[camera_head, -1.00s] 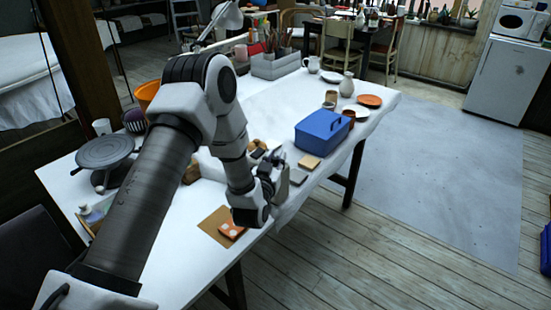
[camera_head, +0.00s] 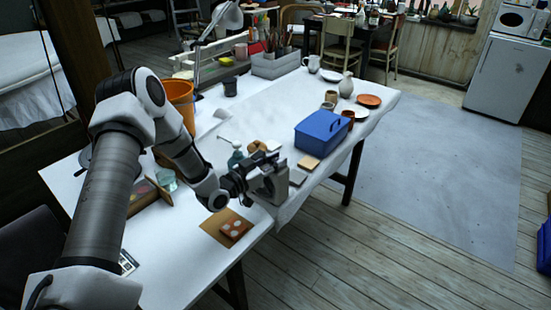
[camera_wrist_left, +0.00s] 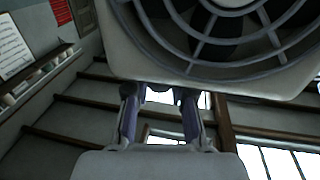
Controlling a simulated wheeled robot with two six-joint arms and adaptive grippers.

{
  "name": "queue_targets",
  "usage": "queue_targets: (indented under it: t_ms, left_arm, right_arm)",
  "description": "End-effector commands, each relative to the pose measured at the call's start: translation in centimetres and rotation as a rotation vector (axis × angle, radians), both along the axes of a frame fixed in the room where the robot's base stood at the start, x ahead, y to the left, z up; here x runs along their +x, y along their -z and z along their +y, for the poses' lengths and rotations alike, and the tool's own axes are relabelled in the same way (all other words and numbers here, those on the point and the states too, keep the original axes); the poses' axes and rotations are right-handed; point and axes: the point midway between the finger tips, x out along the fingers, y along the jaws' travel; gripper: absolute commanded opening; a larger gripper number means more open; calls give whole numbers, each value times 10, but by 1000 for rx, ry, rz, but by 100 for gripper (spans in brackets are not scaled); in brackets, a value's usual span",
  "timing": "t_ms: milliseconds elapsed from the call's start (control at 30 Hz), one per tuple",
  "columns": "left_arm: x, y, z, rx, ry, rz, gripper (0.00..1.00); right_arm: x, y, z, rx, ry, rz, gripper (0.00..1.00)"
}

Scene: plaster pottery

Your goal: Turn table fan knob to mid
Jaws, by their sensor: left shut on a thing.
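The table fan is a pale grey box with a round grille. Its grille (camera_wrist_left: 225,35) fills the top of the left wrist view. In the head view the fan (camera_head: 272,184) is at the near table edge, right of my left gripper (camera_head: 258,168). In the left wrist view the left gripper's (camera_wrist_left: 165,95) fingertips meet the fan's lower edge. The gripper is shut on the fan; which part lies between the fingers is unclear. I cannot make out the knob or its setting. My right gripper is not in view.
A brown board with an orange piece (camera_head: 234,229) lies in front. A teal bottle (camera_head: 236,157) stands behind the gripper. An orange bucket (camera_head: 180,100) is at the left.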

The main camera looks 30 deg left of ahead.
Motion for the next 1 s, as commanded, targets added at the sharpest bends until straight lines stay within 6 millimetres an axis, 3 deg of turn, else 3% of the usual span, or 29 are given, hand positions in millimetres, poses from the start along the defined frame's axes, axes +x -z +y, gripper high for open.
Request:
queue_targets:
  t_ms: [400,867,900,967,1000]
  left_arm:
    - [0,0,0,1,179,0,0]
    - [0,1,0,-1,195,1,0]
    - [0,0,0,-1,195,1,34]
    - [0,0,0,-1,195,1,50]
    - [0,0,0,-1,195,1,50]
  right_arm:
    - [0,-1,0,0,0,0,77]
    - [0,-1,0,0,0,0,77]
    - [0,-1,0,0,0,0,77]
    - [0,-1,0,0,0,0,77]
    - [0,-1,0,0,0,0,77]
